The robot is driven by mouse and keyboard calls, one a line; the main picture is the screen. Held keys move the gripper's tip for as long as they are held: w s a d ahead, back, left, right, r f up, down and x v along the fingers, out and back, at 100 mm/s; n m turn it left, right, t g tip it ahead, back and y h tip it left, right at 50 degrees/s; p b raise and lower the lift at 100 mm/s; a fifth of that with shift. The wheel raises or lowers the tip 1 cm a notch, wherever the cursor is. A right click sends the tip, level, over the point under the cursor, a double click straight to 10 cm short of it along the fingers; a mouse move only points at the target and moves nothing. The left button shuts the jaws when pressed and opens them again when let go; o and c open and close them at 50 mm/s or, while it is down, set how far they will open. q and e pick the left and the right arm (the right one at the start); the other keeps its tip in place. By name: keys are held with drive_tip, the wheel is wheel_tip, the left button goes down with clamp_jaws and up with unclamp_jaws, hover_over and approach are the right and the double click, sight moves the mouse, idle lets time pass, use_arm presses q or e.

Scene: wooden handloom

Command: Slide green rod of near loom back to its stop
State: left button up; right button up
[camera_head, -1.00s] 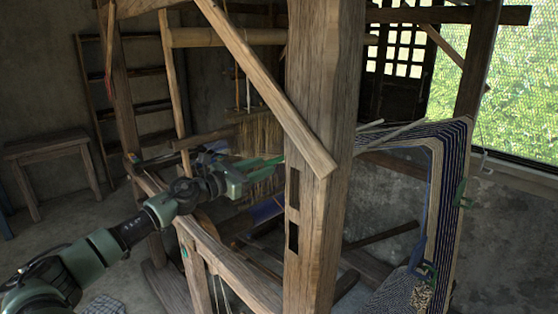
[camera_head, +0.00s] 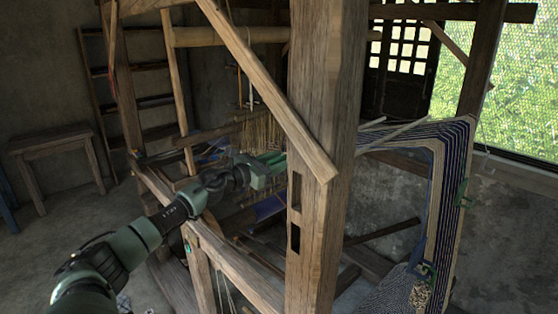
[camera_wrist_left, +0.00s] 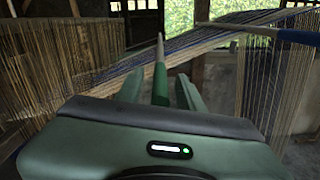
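The green rod (camera_wrist_left: 160,82), with a pale tip pointing away, lies between the two fingers of my left gripper (camera_wrist_left: 160,92) in the left wrist view. A gap shows on each side of the rod, so the fingers look open around it. In the head view my left gripper (camera_head: 276,166) is inside the loom, close to the hanging warp threads (camera_head: 258,134) and left of the thick front post (camera_head: 322,215). The rod is too small to make out there. Its stop cannot be told in either view. My right gripper is not in view.
A slanting brace (camera_head: 262,82) and a lower beam (camera_head: 235,268) frame the space around my left arm. A second rod with a blue end (camera_wrist_left: 290,35) crosses at the upper right of the wrist view. Striped cloth (camera_head: 450,180) hangs right of the post.

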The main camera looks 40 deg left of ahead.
use_arm(q)
clamp_jaws()
idle(1.4)
